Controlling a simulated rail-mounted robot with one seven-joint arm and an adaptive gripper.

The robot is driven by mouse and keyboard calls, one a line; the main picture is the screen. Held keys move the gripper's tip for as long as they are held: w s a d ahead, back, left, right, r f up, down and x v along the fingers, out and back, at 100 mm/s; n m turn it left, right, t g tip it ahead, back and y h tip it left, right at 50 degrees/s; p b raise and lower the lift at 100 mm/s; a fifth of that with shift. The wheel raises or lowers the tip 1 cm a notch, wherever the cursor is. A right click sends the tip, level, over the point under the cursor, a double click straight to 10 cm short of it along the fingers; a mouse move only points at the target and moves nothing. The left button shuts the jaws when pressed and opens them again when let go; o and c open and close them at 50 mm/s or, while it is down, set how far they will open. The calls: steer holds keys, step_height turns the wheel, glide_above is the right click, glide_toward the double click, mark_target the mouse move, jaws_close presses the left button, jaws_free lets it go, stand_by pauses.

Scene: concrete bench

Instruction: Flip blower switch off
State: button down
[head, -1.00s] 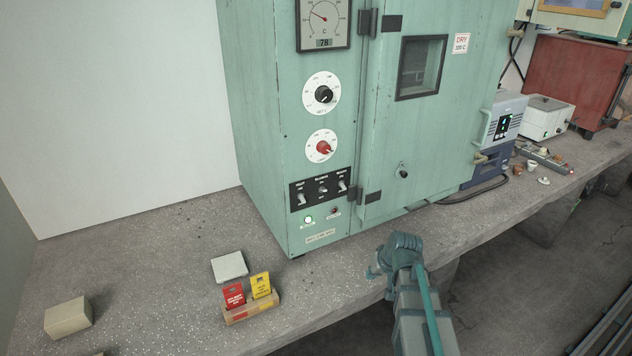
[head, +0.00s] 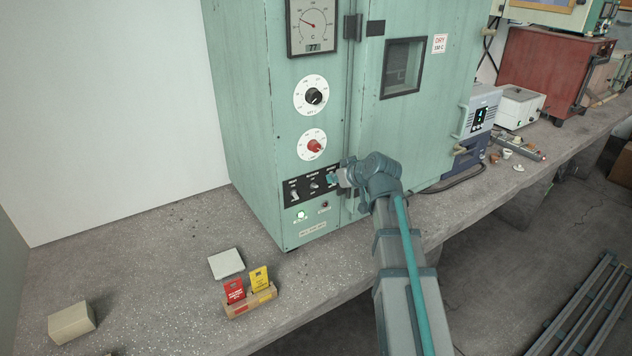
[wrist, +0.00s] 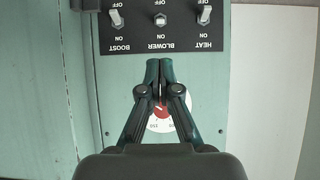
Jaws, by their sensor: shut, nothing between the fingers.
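The black switch panel (head: 306,187) on the green oven carries three toggles. The blower switch (head: 314,185) is the middle one; it also shows in the wrist view (wrist: 160,19), where the panel appears upside down. Its lever looks short and foreshortened, unlike the longer white levers of the heat switch (wrist: 204,14) and boost switch (wrist: 117,17). OFF is printed at the picture's upper side and ON at the lower side there. My gripper (wrist: 160,65) is shut and empty, in line with the blower switch and apart from it in that picture. In the head view my gripper (head: 334,180) partly hides the boost switch.
A red knob (head: 314,146) and black knob (head: 314,96) sit above the panel, and a lit green lamp (head: 301,215) below. The oven door (head: 425,120) is right of them. Red and yellow tags (head: 250,303) stand on the bench in front.

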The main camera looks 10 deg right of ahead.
mark_target(315, 186)
steer(key=shift+f, duration=0.1)
steer(key=p+x, duration=0.2)
steer(key=x, duration=0.6)
steer(key=shift+w+a+p, duration=0.15)
steer(key=shift+w+p, duration=0.15)
steer(key=shift+p, duration=0.1)
steer(key=shift+w+a+f, duration=0.2)
steer(key=shift+w+f, duration=0.2)
steer(key=shift+f, duration=0.1)
steer(key=shift+f, duration=0.1)
